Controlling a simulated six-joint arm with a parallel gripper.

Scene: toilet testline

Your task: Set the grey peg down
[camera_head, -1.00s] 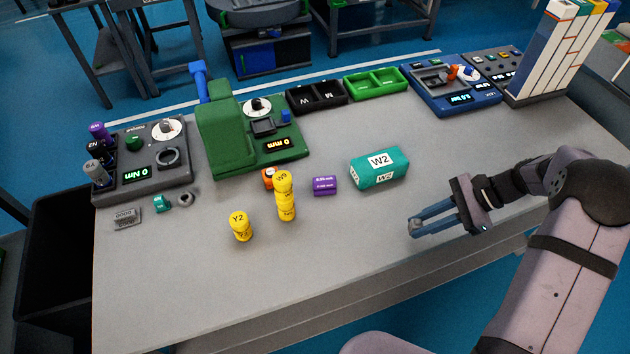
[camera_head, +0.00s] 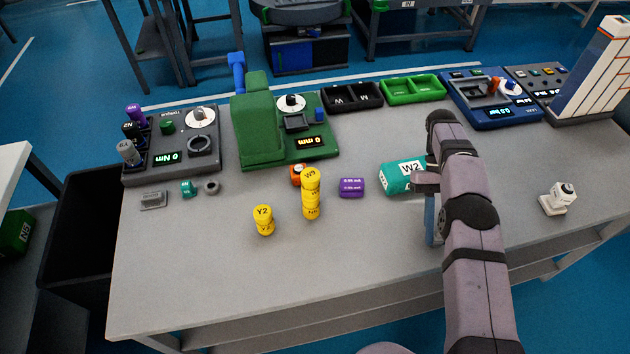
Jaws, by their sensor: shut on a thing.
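My gripper (camera_head: 432,222) points down over the right-middle part of the grey table, in front of the teal W2 box (camera_head: 398,177). Only part of its blue fingers shows to the left of my arm. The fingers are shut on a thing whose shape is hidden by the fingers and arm. A second earlier a small grey end showed at the fingertips, in keeping with the grey peg. I cannot tell whether it touches the table.
Yellow Y2 (camera_head: 263,220) and stacked yellow pieces (camera_head: 311,195) stand left, near a purple block (camera_head: 351,188) and orange piece (camera_head: 298,173). Green (camera_head: 414,88) and black trays (camera_head: 352,96) lie behind. A white device (camera_head: 559,198) stands right. The table's front middle (camera_head: 340,270) is clear.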

